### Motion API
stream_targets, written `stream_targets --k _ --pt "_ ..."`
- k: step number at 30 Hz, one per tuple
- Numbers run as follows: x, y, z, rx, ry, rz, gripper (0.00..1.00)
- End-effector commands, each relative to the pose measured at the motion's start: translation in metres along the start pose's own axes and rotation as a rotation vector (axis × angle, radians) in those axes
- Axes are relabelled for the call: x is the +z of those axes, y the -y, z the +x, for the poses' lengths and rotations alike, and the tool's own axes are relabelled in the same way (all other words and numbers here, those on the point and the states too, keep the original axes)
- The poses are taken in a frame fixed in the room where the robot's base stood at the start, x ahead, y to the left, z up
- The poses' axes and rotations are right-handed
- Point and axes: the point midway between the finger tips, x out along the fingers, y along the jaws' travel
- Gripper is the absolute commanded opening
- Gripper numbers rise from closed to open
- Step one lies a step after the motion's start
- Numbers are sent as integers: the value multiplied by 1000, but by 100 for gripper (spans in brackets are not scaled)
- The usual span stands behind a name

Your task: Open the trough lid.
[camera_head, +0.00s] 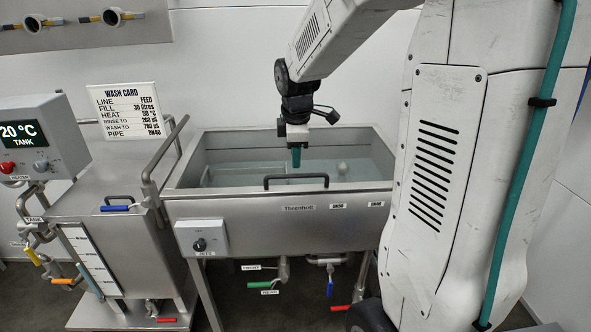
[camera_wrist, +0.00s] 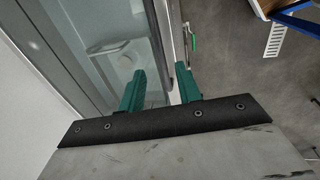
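The steel trough (camera_head: 260,206) stands in the middle of the head view, with a "Threnholt" label on its front. Its top looks covered by a clear, glassy lid (camera_head: 235,176), which lies flat and seems shut. A dark bar handle (camera_head: 296,178) stands at the lid's front edge. My gripper (camera_head: 296,158) hangs over the trough, fingers down, just behind and above the handle. In the wrist view my gripper (camera_wrist: 160,72) has its two teal fingers apart with nothing held between them. The trough rim (camera_wrist: 165,45) runs below them.
A steel tank (camera_head: 120,205) with its own handle, a wash card (camera_head: 128,110) and a control box (camera_head: 40,135) stand left of the trough. A jets knob box (camera_head: 201,238) sits on the trough front. Pipes with coloured valve levers (camera_head: 330,285) hang below.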

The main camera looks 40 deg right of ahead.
Motion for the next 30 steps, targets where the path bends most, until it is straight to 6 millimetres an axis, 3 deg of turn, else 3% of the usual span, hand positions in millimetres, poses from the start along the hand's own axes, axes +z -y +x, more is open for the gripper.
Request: stream_targets --k 9,21,25,30 --pt "0 1 49 -3 1 3 34" --pt "0 1 59 -1 0 3 34" --pt "0 1 59 -1 0 3 1" --pt "0 1 58 -1 0 3 0"
